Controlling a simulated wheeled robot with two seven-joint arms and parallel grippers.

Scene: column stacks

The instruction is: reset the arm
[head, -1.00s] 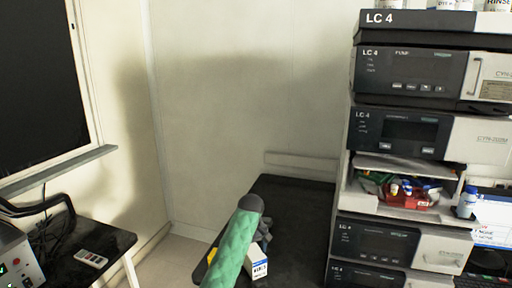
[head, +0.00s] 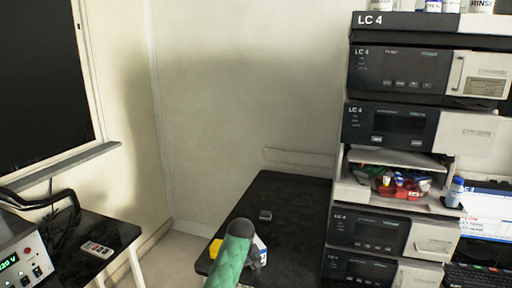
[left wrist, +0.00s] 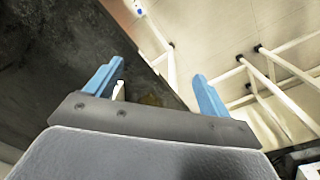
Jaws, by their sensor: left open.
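My left arm in its green sleeve (head: 230,262) rises from the bottom of the head view and ends in a dark rounded joint, in front of the black table. The jaws are not clear there. In the left wrist view my left gripper (left wrist: 155,88) has two blue fingers spread wide, with nothing held between them. A small white thing shows behind the left finger, too unclear to name. My right gripper is in neither view.
A black table (head: 290,205) holds a small dark object (head: 265,215), a yellow item (head: 215,248) and a partly hidden white box (head: 261,246). A tall LC 4 instrument stack (head: 388,125) stands at right. A side table (head: 115,232) with a remote (head: 97,249) is at left.

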